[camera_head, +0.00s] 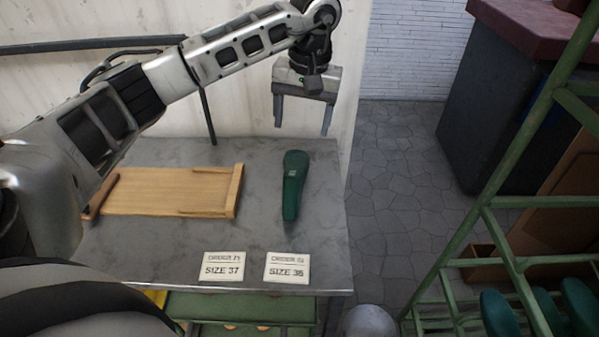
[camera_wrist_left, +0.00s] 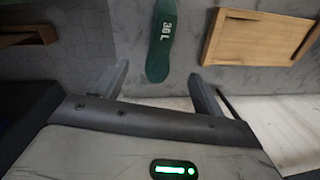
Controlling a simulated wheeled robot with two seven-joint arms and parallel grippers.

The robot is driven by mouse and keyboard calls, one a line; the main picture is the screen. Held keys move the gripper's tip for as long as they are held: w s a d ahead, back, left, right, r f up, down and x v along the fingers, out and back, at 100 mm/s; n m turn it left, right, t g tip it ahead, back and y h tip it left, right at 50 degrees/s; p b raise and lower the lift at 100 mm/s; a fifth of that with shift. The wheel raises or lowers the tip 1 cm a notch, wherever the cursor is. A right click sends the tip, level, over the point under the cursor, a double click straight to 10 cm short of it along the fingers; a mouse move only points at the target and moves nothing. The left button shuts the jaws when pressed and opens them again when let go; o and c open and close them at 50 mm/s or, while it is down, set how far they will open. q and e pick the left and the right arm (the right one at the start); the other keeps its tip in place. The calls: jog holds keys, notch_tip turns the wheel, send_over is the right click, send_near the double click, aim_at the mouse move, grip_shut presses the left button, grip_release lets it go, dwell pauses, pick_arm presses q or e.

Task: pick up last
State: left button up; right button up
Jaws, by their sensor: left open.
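A green shoe last (camera_head: 294,186) lies on the grey metal table near its right side, behind the size 36 card. In the left wrist view the last (camera_wrist_left: 161,45) shows "36 L" on its upper face. My left gripper (camera_head: 302,132) is open and empty, above and a little behind the last. In the left wrist view the fingers of my left gripper (camera_wrist_left: 160,84) are spread, with the near end of the last appearing between them. My right gripper is not in view.
A wooden tray (camera_head: 170,180) lies on the table (camera_head: 262,225) to the left of the last. A size 37 card (camera_head: 222,266) and a size 36 card (camera_head: 287,267) lie at the front edge. A green rack (camera_head: 487,215) with more green lasts (camera_head: 583,303) stands at right.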

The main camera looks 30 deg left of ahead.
aim_at(296, 168)
pick_arm(q)
jog(key=f, duration=0.3)
jog(key=a+f, duration=0.1)
jog(key=f, duration=0.5)
jog(key=shift+s+a+f+p, duration=0.25)
jog(key=shift+a+f+p, duration=0.05)
jog(key=shift+p, duration=0.05)
notch_tip(296, 168, down, 5)
jog(key=shift+s+d+r+p, duration=0.1)
jog(key=shift+d+r+p, duration=0.1)
jog(key=shift+p, duration=0.25)
jog(key=shift+a+f+y, duration=0.15)
jog(key=shift+f+y, duration=0.15)
jog(key=shift+f, duration=0.3)
jog(key=c, duration=1.1)
